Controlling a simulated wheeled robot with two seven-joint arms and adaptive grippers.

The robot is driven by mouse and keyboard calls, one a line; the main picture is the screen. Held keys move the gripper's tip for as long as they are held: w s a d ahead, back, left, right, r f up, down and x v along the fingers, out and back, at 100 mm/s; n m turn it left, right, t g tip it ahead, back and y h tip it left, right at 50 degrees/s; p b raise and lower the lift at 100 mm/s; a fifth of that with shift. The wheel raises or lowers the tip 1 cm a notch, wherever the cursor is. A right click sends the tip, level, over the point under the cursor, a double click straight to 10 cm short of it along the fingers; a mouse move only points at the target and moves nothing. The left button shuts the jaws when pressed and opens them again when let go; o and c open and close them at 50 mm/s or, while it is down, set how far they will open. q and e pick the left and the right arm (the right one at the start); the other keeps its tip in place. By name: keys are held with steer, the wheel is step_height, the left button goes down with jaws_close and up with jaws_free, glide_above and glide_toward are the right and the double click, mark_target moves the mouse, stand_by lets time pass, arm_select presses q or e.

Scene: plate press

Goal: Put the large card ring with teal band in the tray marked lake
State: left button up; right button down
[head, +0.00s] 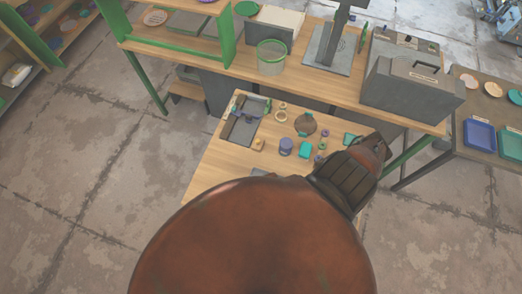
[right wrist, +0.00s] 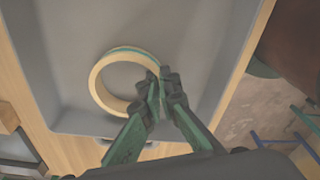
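The large card ring (right wrist: 96,84) is pale tan with a teal band on its outer side. In the right wrist view it is over the inside of a wide grey tray (right wrist: 66,55); I cannot tell whether it touches the tray floor. My right gripper (right wrist: 163,84) has its dark fingertips closed together at the ring's right-hand rim, with the rim between them. No lake marking shows on the part of the tray in view. In the head view my large brown arm covers this area, so ring and right gripper are hidden there. My left gripper is not in view.
A wooden table (head: 222,157) holds a grey fixture (head: 240,130), a brown round object (head: 305,124), a purple cylinder (head: 286,146) and small teal pieces. A bench with a grey machine (head: 411,90) stands behind. Blue (head: 479,135) and teal trays lie at right.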

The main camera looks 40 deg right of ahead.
steer(key=c, duration=2.7)
jaws_free()
steer(key=shift+f, duration=0.1)
steer(key=o, duration=0.5)
steer(key=shift+o, duration=0.2)
step_height(320, 180, up, 12)
steer(key=s+d+p, duration=0.1)
